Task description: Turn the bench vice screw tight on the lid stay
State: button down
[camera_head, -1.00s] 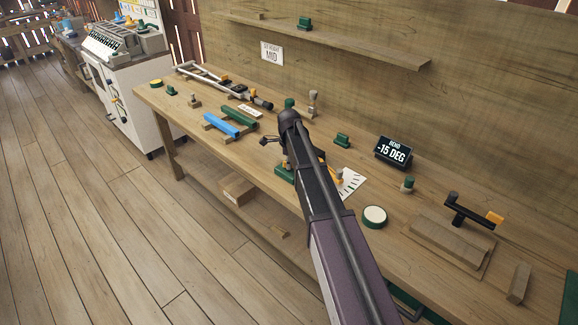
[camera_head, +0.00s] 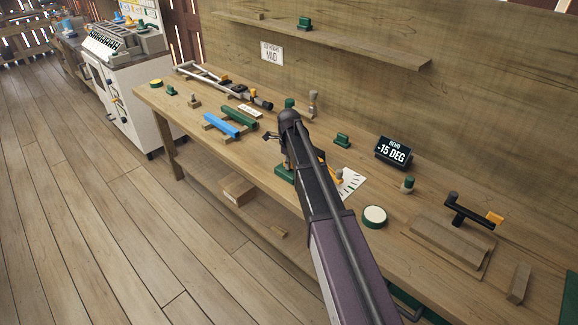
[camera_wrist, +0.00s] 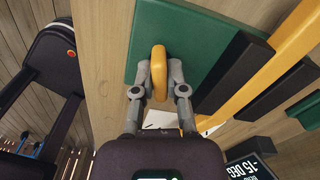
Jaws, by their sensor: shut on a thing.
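In the wrist view my gripper (camera_wrist: 158,74) is shut on a yellow rounded handle (camera_wrist: 158,60), one finger on each side. I take this as the handle of the vice screw; the screw itself is not clear. The handle lies over the vice's green base (camera_wrist: 198,32). To its right are two dark bars, which look like the vice jaws (camera_wrist: 233,72), with a long yellow bar (camera_wrist: 287,48) running between them; it may be the lid stay. In the head view my arm covers most of the vice; part of its green base (camera_head: 285,174) shows.
On the bench (camera_head: 205,150), a blue bar (camera_head: 222,125) and a green bar (camera_head: 239,116) lie to the left. A display reading -15 DEG (camera_head: 393,152) stands to the right. A round green-and-white tin (camera_head: 374,217) sits near my arm.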

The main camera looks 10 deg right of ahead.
jog(key=c, duration=0.8)
grip_release()
jog(key=shift+o, duration=0.2)
jog(key=shift+r+p, duration=2.55)
